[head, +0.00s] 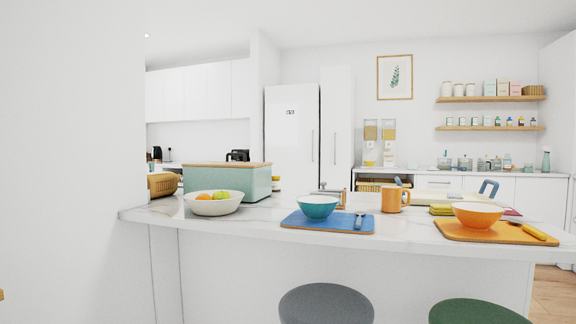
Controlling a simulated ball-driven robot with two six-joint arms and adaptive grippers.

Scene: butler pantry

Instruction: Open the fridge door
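The fridge (291,125) is a tall white unit with a small dark display on its upper front. It stands at the back of the room, beyond the island counter. A long vertical handle (312,145) runs down the right side of its door, and the door looks closed. The island hides its lower part. A narrow tall white cabinet with its own vertical handle stands directly right of it. Neither of my grippers shows in the head view.
A white marble island (265,221) crosses the view, between me and the fridge. On it are a teal bread bin (228,181), a fruit bowl (213,207), place mats and bowls. Grey (326,303) and green (476,312) stools stand in front. A white wall (70,150) fills the left.

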